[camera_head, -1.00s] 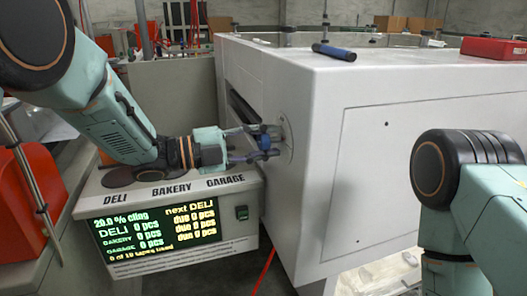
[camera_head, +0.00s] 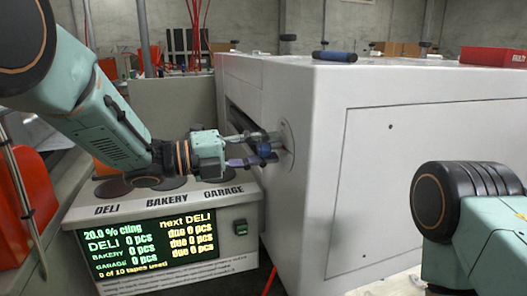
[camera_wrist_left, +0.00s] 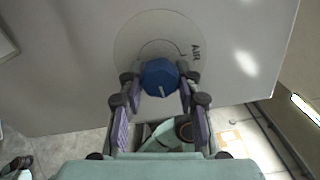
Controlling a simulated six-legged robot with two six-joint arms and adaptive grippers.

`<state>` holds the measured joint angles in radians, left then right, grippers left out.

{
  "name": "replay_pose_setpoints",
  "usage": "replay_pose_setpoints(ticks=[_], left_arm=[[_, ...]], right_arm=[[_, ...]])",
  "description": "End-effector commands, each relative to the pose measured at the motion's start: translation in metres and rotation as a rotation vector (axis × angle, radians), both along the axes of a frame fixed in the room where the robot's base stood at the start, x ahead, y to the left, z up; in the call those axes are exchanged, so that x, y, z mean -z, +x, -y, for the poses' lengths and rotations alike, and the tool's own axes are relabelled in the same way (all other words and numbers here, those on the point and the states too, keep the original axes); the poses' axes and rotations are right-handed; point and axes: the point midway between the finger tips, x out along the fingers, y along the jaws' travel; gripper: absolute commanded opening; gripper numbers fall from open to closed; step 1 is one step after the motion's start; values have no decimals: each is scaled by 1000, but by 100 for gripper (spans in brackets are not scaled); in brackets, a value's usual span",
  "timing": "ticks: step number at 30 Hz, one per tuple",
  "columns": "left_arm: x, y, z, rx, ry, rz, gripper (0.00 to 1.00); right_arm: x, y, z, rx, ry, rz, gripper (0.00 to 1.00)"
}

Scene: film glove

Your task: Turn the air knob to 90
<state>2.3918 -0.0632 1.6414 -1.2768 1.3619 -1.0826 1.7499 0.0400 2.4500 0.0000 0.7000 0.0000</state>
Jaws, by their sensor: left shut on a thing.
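The blue air knob (camera_wrist_left: 160,75) sits on a pale round dial (camera_wrist_left: 128,45) marked AIR on the side of the white machine. A short white pointer line shows on the knob, at its lower middle in the left wrist view. My left gripper (camera_wrist_left: 160,88) is shut on the knob, with one finger on each side of it. In the head view my left gripper (camera_head: 268,148) reaches right to the dial (camera_head: 288,132), and its fingers mostly hide the knob. My right arm shows at the right, but its gripper is out of view.
The white machine (camera_head: 400,100) fills the middle and right. A display box (camera_head: 165,235) reading 20.0 % cling stands below my left arm. A blue cylinder (camera_head: 334,56) and a red box (camera_head: 495,57) lie on the machine's top.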

Motion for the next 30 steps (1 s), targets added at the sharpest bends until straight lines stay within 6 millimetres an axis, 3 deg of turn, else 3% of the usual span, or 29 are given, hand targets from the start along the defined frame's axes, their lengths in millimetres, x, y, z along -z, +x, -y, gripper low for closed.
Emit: replay_pose_setpoints(ticks=[7,8,16,25,30], left_arm=[[-4,2,-1,-5,-3,7,2],[-4,2,-1,-5,-3,7,35],[-2,1,0,-3,-3,4,57],[-2,0,-1,-1,-2,2,58],[-2,-4,-16,-5,-6,0,58]], right_arm=[[0,0,0,0,0,0,40],[0,0,0,0,0,0,40],[0,0,0,0,0,0,40],[0,0,0,0,0,0,40],[0,0,0,0,0,0,40]])
